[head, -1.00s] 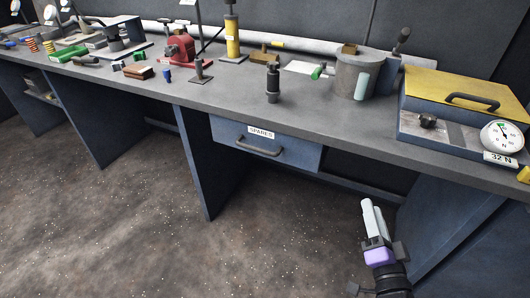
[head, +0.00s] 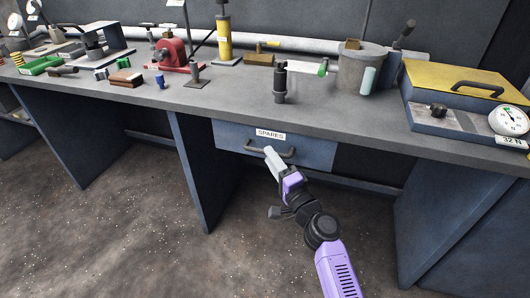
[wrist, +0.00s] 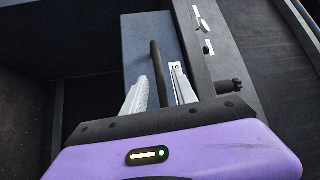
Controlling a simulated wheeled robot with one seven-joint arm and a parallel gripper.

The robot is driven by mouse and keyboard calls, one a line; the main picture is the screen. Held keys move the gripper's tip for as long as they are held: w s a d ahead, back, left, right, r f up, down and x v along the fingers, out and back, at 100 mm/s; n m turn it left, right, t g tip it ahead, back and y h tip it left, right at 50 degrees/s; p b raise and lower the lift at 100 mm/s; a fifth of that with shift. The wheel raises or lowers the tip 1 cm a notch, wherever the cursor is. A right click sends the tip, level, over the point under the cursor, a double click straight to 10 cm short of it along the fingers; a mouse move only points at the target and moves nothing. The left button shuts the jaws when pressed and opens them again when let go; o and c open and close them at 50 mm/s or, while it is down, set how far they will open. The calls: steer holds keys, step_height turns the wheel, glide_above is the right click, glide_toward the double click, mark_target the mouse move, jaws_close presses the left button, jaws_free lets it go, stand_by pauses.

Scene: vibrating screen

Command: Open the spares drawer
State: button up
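The spares drawer (head: 318,153) is a blue-grey box under the bench top with a white SPARES label (head: 270,134) and a dark bar handle (head: 290,153). Its front looks about flush with the bench edge, so it appears shut. In the wrist view the handle bar (wrist: 158,75) runs between the two pale fingers, with a gap on each side. My gripper (wrist: 160,88) is open there. The drawer front (wrist: 148,35) shows behind the bar.
The bench top (head: 340,125) overhangs just above the drawer. A dark upright cylinder (head: 280,85) stands on it above the handle. A blue leg panel (head: 195,170) is left of the drawer. The floor in front is clear.

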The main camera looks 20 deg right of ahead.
steer(key=shift+x, duration=1.5)
steer(key=shift+d, duration=0.15)
jaws_close()
